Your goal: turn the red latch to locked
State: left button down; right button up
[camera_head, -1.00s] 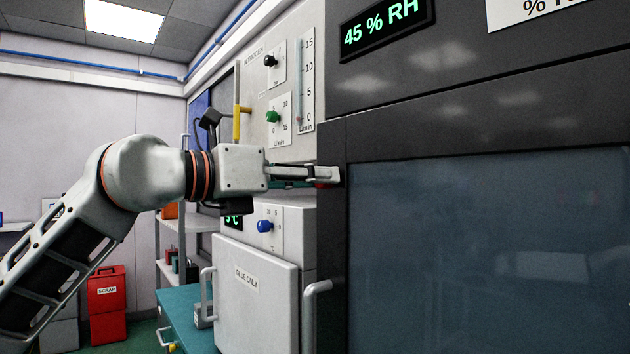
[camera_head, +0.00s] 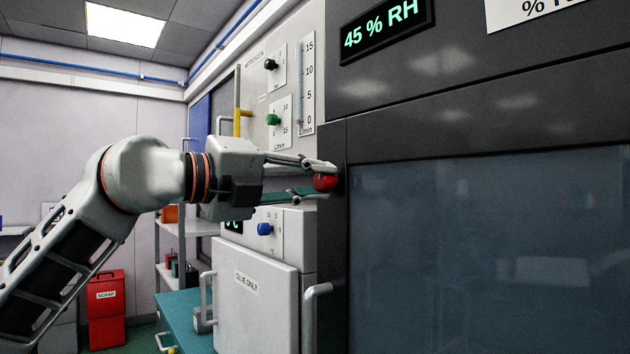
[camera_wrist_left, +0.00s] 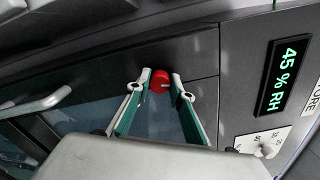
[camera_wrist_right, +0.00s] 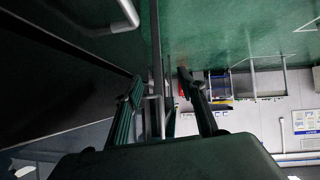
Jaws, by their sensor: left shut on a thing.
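The red latch (camera_head: 325,182) is a round knob on the dark cabinet front, at the left edge of the dark door in the head view. It also shows in the left wrist view (camera_wrist_left: 160,82), with a pale mark on its face. My left gripper (camera_head: 323,180) comes in from the left and is shut on the latch, one finger above and one below in the head view. In the left wrist view a fingertip lies on each side of it. My right gripper (camera_wrist_right: 160,81) shows only in its own wrist view, with fingers apart and nothing between them.
The dark cabinet door (camera_head: 490,250) fills the right side. Below my left gripper stand a white oven (camera_head: 255,295) with a blue knob (camera_head: 264,229) and a grey bar handle (camera_head: 312,300). Gas knobs (camera_head: 273,119) and a yellow lever (camera_head: 237,122) are above the arm.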

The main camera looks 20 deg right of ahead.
pick_arm(q)
jog(key=shift+w+r+n, duration=0.1)
jog(key=shift+n, duration=1.5)
jog(key=c, duration=1.8)
grip_release()
jog(key=shift+a, duration=0.15)
jog(key=v, duration=1.2)
